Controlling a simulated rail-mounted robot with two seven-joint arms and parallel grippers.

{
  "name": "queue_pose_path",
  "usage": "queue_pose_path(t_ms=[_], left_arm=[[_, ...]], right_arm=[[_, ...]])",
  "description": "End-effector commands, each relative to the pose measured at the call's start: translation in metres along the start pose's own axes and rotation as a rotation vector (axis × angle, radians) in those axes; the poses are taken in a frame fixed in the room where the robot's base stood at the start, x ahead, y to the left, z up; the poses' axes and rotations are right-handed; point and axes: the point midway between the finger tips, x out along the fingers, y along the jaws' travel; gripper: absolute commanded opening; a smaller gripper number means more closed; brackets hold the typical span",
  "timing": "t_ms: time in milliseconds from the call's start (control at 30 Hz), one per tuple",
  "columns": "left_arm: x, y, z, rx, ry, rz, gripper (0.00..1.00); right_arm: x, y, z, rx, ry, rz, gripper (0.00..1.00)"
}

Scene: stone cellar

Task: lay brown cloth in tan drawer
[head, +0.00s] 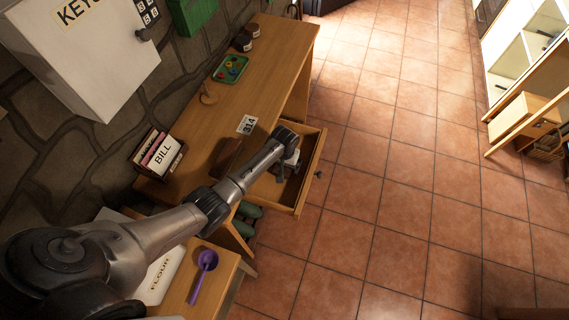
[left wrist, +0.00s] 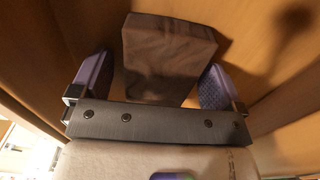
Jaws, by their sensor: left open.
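The tan drawer (head: 311,170) is pulled open at the front of the wooden desk in the head view. My left gripper (head: 287,170) is over and partly inside this drawer. In the left wrist view a dark brown folded piece, apparently the brown cloth (left wrist: 168,52), lies on a tan wooden surface. My left gripper (left wrist: 155,82) is open, with one purple-padded finger on either side of the brown piece and gaps visible beside it. My arm hides part of the drawer's inside in the head view. My right gripper is out of view.
A brown flat thing (head: 227,155) and a 314 card (head: 247,124) lie on the desk (head: 262,75). A BILL file holder (head: 160,155) stands by the wall. A purple ladle (head: 206,262) lies nearer. Another open drawer (head: 522,115) is at right; the tiled floor between is clear.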

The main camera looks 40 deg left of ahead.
Motion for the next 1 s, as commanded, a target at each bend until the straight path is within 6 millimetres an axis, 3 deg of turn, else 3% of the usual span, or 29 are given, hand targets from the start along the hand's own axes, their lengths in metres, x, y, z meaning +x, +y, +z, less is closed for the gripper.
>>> queue_pose_path(t_ms=[267,700,1000], left_arm=[[-0.015,0.000,-0.001,0.000,0.003,0.001,0.94],[-0.093,0.000,-0.001,0.000,0.003,0.001,0.94],[-0.121,0.000,-0.001,-0.001,0.001,0.000,0.94]], right_arm=[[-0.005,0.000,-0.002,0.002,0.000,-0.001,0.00],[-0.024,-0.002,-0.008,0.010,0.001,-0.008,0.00],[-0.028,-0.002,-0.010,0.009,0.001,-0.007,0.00]])
